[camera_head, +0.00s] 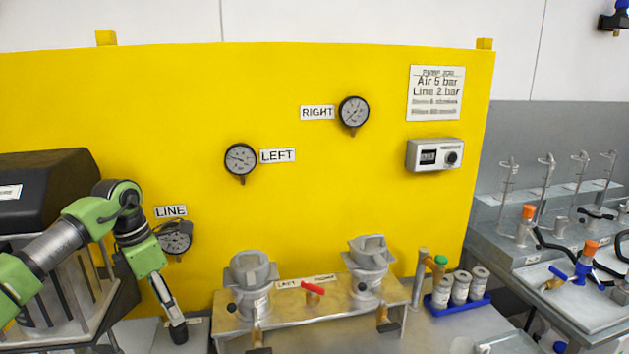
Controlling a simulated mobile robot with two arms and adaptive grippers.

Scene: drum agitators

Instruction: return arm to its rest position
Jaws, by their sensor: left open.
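My left arm (100,212), green and grey, comes in from the left and bends down in front of the yellow panel (350,200). My left gripper (177,330) points down, left of the wooden stand with two grey agitators (252,272). It holds nothing that I can see and is apart from the stand. The fingers overlap in this view, so the gap between them is hard to see. The LINE gauge (176,238) is just right of my wrist. My right gripper is not in view.
The second agitator (368,265) and a red-handled valve (313,291) are on the stand. A blue tray (459,303) with grey containers is to the right. A bench (560,285) with hoses and valves fills the far right. A dark machine (50,175) stands behind my arm.

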